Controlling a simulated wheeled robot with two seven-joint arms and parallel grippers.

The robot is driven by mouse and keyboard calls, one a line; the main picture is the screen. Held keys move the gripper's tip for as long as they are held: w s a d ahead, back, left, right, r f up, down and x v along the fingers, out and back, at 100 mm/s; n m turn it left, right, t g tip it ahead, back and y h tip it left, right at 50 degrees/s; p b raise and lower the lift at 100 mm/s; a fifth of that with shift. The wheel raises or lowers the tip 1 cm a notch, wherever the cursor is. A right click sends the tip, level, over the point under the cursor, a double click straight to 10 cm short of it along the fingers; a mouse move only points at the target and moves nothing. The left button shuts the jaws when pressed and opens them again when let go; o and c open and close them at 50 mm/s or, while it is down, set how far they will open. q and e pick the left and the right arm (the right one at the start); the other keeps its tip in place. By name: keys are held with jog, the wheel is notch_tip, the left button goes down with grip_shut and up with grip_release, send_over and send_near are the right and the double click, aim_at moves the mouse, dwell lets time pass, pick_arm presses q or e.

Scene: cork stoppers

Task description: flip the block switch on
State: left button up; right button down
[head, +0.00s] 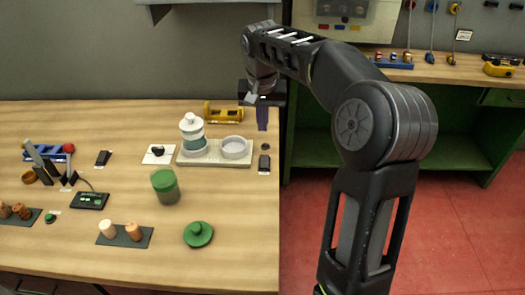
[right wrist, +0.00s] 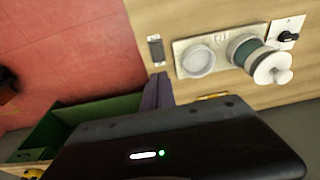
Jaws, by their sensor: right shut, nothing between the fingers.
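A small dark rocker switch block (head: 264,163) lies near the table's right edge, right of the pale tray; it also shows in the right wrist view (right wrist: 156,50). A similar dark block (head: 103,158) lies at the left of the table. I cannot tell which one is the block switch, nor read its on or off position. My right gripper (head: 262,126) hangs over the table's back right corner, fingers pointing down, shut and empty. In the right wrist view its purple-grey fingers (right wrist: 158,80) are together, apart from the near switch block. My left gripper is not seen.
The pale tray (head: 216,163) holds a white-topped bottle and a round dish. A yellow holder (head: 223,113) is left of my gripper.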

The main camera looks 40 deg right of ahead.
aim_at(263, 158)
jog(key=f, duration=0.4)
jog(key=w+d+f+p, duration=0.1)
jog(key=f, duration=0.8)
jog(key=shift+w+d+p, duration=0.35)
jog(key=shift+w, duration=0.05)
